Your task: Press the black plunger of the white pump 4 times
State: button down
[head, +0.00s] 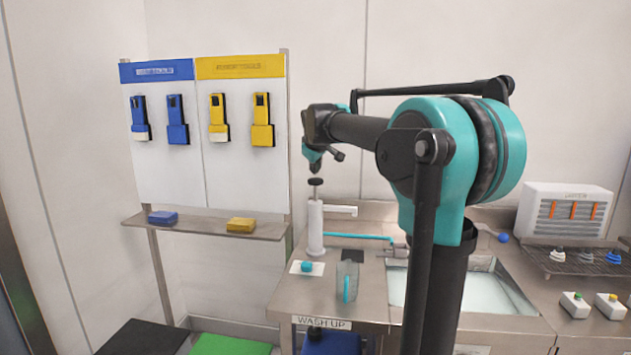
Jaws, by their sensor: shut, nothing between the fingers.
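The white pump (315,228) stands upright at the back left of the steel counter, with its spout pointing right. Its black plunger (316,182) sticks up from the top on a thin stem, so it is raised. My gripper (314,168) points down just above the plunger, its fingers shut with nothing between them. A small gap seems to lie between the fingertips and the plunger; contact cannot be told for sure at this size. My arm comes in from the right and hides part of the counter and sink.
A clear jug with a teal handle (347,282) stands in front of the pump, beside a white pad with a teal item (307,267). The sink (484,292) is right; a tool board (210,150) stands left.

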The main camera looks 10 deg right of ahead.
jog(key=shift+r, duration=2.45)
jog(key=shift+r, duration=0.1)
notch_tip(320, 180, up, 4)
jog(key=shift+f, duration=0.2)
jog(key=shift+f, duration=0.1)
jog(key=shift+f, duration=4.3)
jog(key=shift+f, duration=0.15)
jog(key=shift+f, duration=0.25)
